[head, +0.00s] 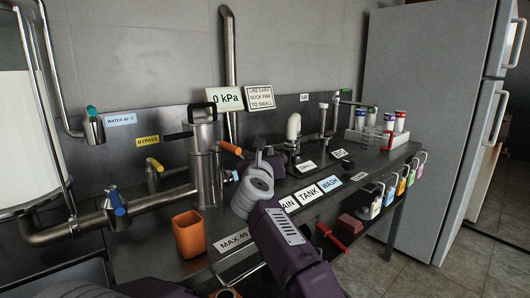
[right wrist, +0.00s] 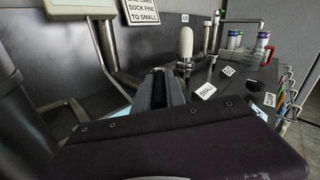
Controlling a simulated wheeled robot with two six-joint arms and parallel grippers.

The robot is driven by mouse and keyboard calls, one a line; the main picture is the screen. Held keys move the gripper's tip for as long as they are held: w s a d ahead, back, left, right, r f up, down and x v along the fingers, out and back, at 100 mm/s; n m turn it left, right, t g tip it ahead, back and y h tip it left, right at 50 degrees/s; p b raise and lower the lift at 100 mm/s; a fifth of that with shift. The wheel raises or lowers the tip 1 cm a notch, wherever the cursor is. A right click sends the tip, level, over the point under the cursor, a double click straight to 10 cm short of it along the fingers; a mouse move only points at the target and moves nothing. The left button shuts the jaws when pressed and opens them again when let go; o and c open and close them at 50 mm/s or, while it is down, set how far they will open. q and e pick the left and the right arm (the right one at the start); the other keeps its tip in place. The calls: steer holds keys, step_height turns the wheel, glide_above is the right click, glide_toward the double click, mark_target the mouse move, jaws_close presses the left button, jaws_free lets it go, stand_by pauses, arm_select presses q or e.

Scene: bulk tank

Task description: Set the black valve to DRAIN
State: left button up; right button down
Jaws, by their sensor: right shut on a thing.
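My right gripper (head: 260,160) reaches over the bench at the middle of the head view, and its dark jaws also show in the right wrist view (right wrist: 160,88). It is shut on what seems to be the black valve's handle. The valve is mostly hidden behind the gripper and wrist, so I cannot tell its pointing direction. In front of it lie the DRAIN label (head: 289,204), partly covered by my arm, the TANK label (head: 308,195) and the WASH label (head: 330,184). My left gripper is not in view.
A steel filter housing (head: 206,170) with an orange-handled valve (head: 230,148) stands left of my gripper. An orange cup (head: 188,235) is at the front. A white-topped fitting (head: 293,127) stands behind right. Coloured padlocks (head: 390,190) hang along the right edge.

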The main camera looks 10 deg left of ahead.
steer(key=shift+a+m+h+p, duration=0.3)
steer(key=shift+m+h+p, duration=0.1)
steer(key=shift+h+p, duration=0.1)
steer(key=shift+f, duration=0.1)
steer(key=c, duration=1.4)
jaws_free()
